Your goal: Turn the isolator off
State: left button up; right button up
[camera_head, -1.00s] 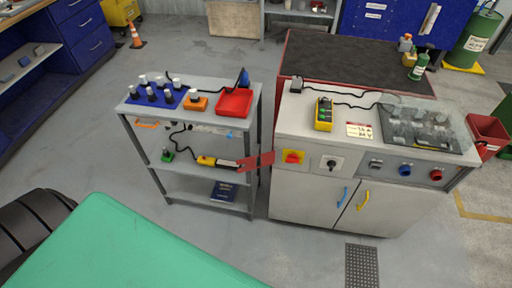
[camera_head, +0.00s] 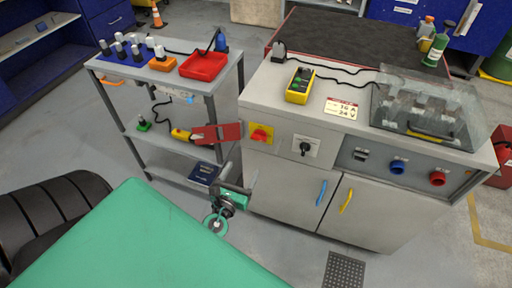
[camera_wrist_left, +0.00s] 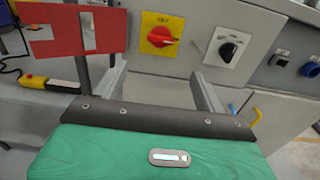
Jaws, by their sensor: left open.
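The isolator (camera_head: 260,135) is a red rotary handle on a yellow plate, at the upper left of the grey cabinet's front (camera_head: 282,172). In the left wrist view the isolator (camera_wrist_left: 160,37) faces me with its handle lying roughly sideways; the small lettering above it is hard to read. My left gripper (camera_head: 236,182) is below and slightly left of the isolator in the head view, apart from it. In the left wrist view its two fingers (camera_wrist_left: 160,75) stand wide apart with nothing between them. My right gripper is not in view.
A black rotary switch (camera_head: 304,148) is just right of the isolator. A red plate (camera_head: 217,133) juts out at its left, beside the shelf trolley (camera_head: 208,95). Blue (camera_head: 322,193) and yellow (camera_head: 346,201) door handles are lower down. A yellow pendant box (camera_head: 299,85) lies on top.

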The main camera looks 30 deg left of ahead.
pick_arm(q)
jog(key=p, duration=0.2)
send_near(259, 137)
jog(key=shift+f+x, duration=0.15)
jog(key=shift+x, duration=1.75)
jog(key=shift+f+x, duration=0.15)
jog(key=shift+x, duration=1.75)
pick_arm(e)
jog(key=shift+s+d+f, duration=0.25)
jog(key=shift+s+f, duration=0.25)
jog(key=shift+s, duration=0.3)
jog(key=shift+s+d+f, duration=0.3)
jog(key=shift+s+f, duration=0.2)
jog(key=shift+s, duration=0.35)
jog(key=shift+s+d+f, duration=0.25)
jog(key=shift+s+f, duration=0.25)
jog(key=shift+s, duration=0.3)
pick_arm(q)
jog(key=c, duration=1)
